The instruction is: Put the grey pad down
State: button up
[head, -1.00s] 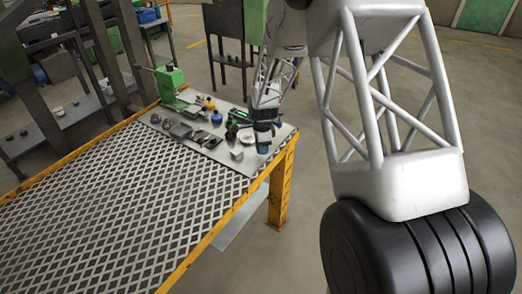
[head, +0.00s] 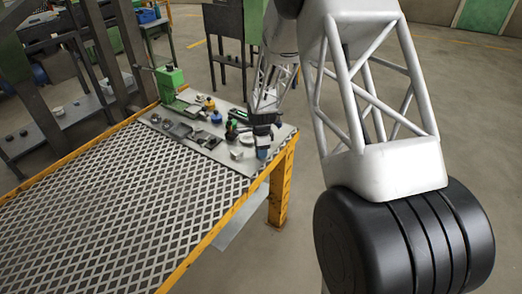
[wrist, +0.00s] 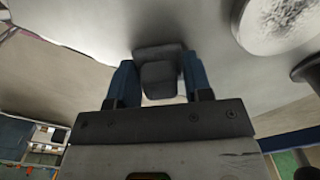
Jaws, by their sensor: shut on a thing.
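My gripper (head: 262,153) is low over the right end of a grey plate on the table, near its right edge. In the wrist view its two blue fingers (wrist: 160,82) are shut on the grey pad (wrist: 158,52), a small dark grey block with a raised middle. The pad is between the fingertips, close to the pale surface beyond it. I cannot tell whether it touches that surface. In the head view the pad is hidden by the fingers or too small to make out.
The grey plate (head: 218,154) holds several small parts, including a blue-topped piece (head: 216,117) and a white round dish (head: 246,138) just left of my gripper. A green fixture (head: 170,79) stands at its far left. The table's yellow edge (head: 225,218) is near; the patterned top is clear.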

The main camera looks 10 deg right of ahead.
jog(key=shift+f, duration=0.5)
jog(key=shift+f, duration=0.15)
jog(key=o, duration=1)
jog(key=shift+s+f, duration=0.1)
jog(key=shift+f, duration=0.05)
jog(key=shift+c, duration=0.2)
jog(key=shift+s+f, duration=0.25)
jog(key=shift+s, duration=0.05)
jog(key=shift+r, duration=0.45)
jog(key=shift+c, duration=0.4)
jog(key=shift+o, duration=0.4)
jog(key=r, duration=1.1)
jog(key=shift+w+r, duration=0.2)
jog(key=shift+w, duration=0.15)
jog(key=shift+r, duration=0.75)
